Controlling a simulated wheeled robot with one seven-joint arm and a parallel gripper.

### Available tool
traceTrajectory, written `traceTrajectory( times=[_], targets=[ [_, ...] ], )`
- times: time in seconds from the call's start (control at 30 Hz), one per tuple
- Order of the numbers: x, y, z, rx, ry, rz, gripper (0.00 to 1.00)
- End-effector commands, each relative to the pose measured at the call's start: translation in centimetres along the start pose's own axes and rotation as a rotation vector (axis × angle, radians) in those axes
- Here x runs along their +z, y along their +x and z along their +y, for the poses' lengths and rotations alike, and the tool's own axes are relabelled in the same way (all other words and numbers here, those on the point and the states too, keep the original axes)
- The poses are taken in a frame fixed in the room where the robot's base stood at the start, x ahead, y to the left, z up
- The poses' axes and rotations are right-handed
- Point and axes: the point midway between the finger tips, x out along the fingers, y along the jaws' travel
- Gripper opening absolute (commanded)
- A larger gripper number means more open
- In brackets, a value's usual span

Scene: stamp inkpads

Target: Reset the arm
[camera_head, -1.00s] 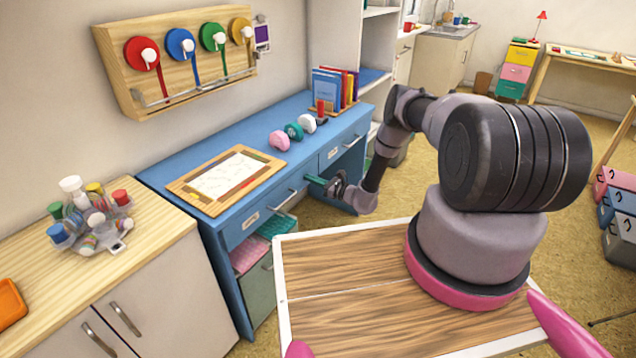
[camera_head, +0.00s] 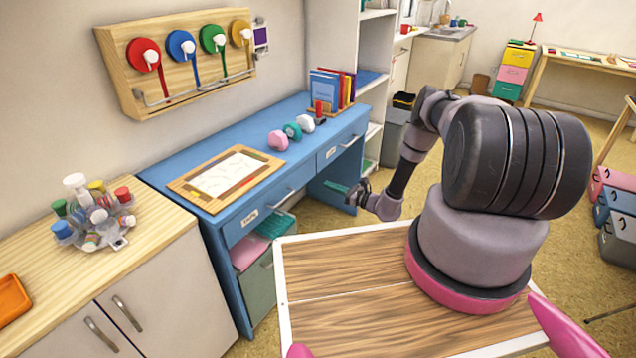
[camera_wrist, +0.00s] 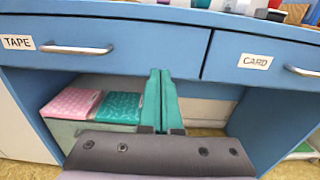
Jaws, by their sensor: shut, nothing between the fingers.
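My arm reaches from its base toward the blue desk (camera_head: 164,174). My gripper (camera_head: 328,184) is in front of the desk's open knee space, at about the height of the drawers' lower edge. In the wrist view, its two long teal fingers (camera_wrist: 160,72) are together with nothing between them.
A drawing board (camera_head: 232,178) with paper and several small coloured items lie on the desk. Pink and teal boxes (camera_wrist: 72,103) sit on the shelf below. My wooden-topped base (camera_head: 345,260) is in front. A wooden counter (camera_head: 160,230) stands left.

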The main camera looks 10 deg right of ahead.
Motion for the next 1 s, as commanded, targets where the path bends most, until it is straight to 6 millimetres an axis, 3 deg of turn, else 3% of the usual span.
traceTrajectory(
  times=[0.1,0.3,0.43,0.57,0.7,1.0],
  targets=[
    [0.0,-2.1,-0.1,-0.002,0.002,0.000,0.00],
    [0.3,-3.5,0.0,0.006,-0.002,0.000,0.00],
    [3.1,-2.8,-0.5,0.065,-0.045,0.000,0.00],
    [9.2,-1.1,-0.8,0.194,-0.134,0.014,0.00],
    [16.6,0.2,-0.1,0.355,-0.252,0.046,0.00],
    [31.0,0.1,3.6,0.651,-0.531,0.156,0.00]
  ],
)
